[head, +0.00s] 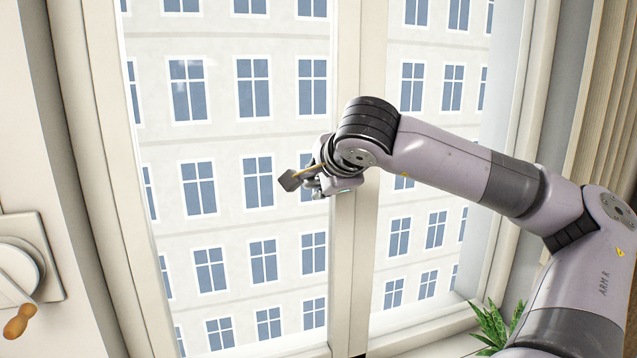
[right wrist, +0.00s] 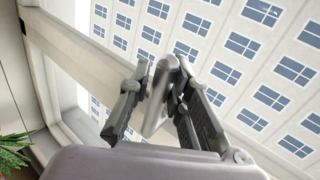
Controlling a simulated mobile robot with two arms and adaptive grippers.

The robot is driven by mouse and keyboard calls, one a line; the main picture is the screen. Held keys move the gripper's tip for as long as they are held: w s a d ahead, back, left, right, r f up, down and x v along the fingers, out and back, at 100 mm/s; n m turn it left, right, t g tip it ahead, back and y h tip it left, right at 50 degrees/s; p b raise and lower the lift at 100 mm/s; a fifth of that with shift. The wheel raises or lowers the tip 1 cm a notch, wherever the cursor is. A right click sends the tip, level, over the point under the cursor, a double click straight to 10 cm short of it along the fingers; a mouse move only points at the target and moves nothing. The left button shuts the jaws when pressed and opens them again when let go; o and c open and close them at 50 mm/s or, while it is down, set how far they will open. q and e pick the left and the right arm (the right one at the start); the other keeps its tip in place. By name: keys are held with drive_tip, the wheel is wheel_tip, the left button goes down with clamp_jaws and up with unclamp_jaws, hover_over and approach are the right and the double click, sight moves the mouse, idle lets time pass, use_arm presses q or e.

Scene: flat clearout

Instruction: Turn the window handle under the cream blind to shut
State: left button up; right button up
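My right gripper (head: 308,184) is at the window's middle upright (head: 350,260) in the head view. In the right wrist view its two dark fingers (right wrist: 162,90) stand on either side of the window handle, a grey rounded lever (right wrist: 155,108). The lever lies between them, close to both fingers; I cannot tell whether they grip it. In the head view my gripper and wrist hide most or all of the handle. My left gripper is not in view. No cream blind can be made out for certain.
A round white fitting with a wooden-knobbed crank (head: 18,322) is on the wall at left. A beige pleated hanging (head: 605,90) is at the right edge. A green plant (head: 492,325) stands at lower right, also in the right wrist view (right wrist: 14,152).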

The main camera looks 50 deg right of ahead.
drive_tip(key=shift+o, duration=0.4)
drive_tip(key=shift+s+r, duration=0.1)
drive_tip(key=shift+r, duration=0.05)
drive_tip(key=v, duration=1.1)
drive_tip(key=shift+s+a, duration=0.2)
drive_tip(key=shift+a, duration=0.1)
